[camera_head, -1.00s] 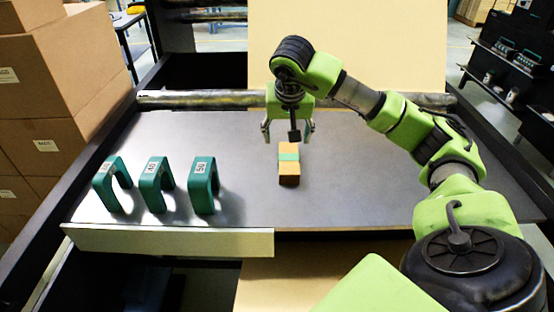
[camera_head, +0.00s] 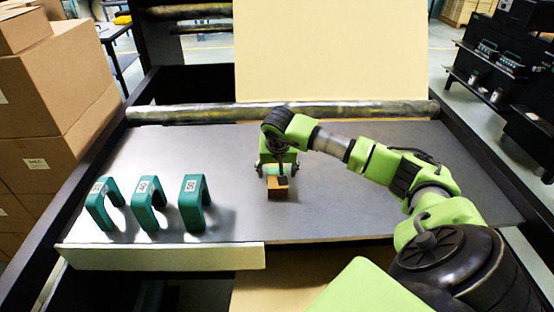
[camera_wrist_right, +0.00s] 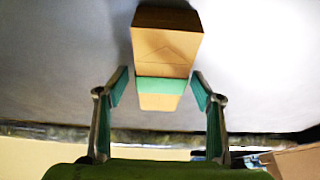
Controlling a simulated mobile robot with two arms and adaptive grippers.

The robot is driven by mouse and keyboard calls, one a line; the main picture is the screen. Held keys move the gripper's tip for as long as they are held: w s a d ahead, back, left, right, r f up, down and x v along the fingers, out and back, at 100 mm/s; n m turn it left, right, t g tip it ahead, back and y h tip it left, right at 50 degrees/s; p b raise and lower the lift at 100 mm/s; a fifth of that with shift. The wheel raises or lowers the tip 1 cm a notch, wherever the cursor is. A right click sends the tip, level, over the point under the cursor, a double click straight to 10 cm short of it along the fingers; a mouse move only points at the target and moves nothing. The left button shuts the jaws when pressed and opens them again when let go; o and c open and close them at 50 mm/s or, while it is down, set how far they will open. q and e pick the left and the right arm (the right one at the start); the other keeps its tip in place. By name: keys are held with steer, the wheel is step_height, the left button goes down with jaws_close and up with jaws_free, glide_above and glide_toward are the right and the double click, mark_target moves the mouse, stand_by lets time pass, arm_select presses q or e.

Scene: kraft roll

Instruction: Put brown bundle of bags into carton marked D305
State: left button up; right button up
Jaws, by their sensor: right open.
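The brown bundle of bags (camera_head: 278,191), with a green band around it, lies on the grey table. It also shows in the right wrist view (camera_wrist_right: 166,50), where its green band (camera_wrist_right: 161,84) sits between the fingers. My right gripper (camera_head: 279,170) is low over the far part of the bundle. In the right wrist view its open fingers (camera_wrist_right: 161,76) stand on either side of the bundle, with gaps on both sides. My left gripper is not in view. Cartons (camera_head: 62,78) are stacked at the left; I cannot read D305 on any label.
Several green numbered arches (camera_head: 146,200) stand left of the bundle. A pale strip (camera_head: 160,257) runs along the table's front edge. A metal roller (camera_head: 200,113) and a tall tan sheet (camera_head: 330,50) are behind. The table right of the bundle is largely clear.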

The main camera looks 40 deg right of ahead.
steer(key=shift+f, duration=0.1)
steer(key=c, duration=1.3)
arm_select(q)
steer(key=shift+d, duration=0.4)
arm_select(e)
steer(key=shift+c, duration=0.6)
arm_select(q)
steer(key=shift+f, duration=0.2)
arm_select(e)
steer(key=shift+r, duration=0.2)
